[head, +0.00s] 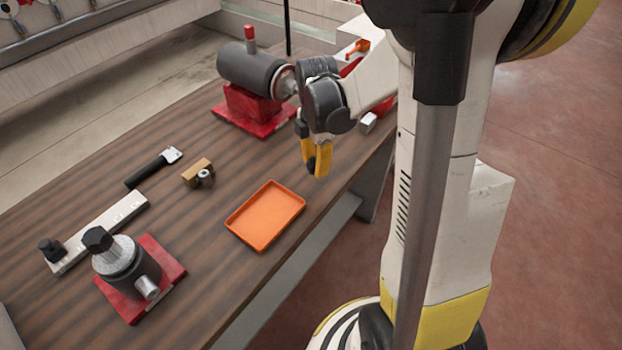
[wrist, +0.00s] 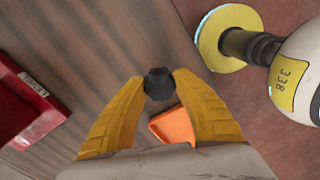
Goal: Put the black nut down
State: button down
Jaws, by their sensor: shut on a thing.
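My gripper (head: 318,162) hangs above the table's right edge, between the red-based motor and the orange tray. In the wrist view its two yellow fingers (wrist: 159,90) are shut on a black nut (wrist: 159,83), a dark hexagonal piece held at the fingertips. The fingers hide the nut in the head view. An empty orange tray (head: 246,232) lies on the table, below and to the left of my gripper in the head view. It also shows partly between the fingers in the wrist view (wrist: 174,127).
A grey motor on a red base (head: 250,108) stands at the back. A brown block (head: 196,172), a black-handled tool (head: 147,173), a pale bar (head: 103,232) and a red-based cylinder (head: 130,270) with a black hexagonal top lie left. Bare wood (head: 222,200) surrounds the tray.

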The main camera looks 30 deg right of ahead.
aim_at(312, 180)
jog(key=shift+w+a+f, duration=0.3)
jog(key=shift+a+f, duration=0.05)
jog(key=shift+f, duration=0.1)
notch_tip(312, 180, down, 4)
jog(key=shift+r+b, duration=0.15)
jog(key=shift+b, duration=0.8)
jog(key=c, duration=1)
grip_release()
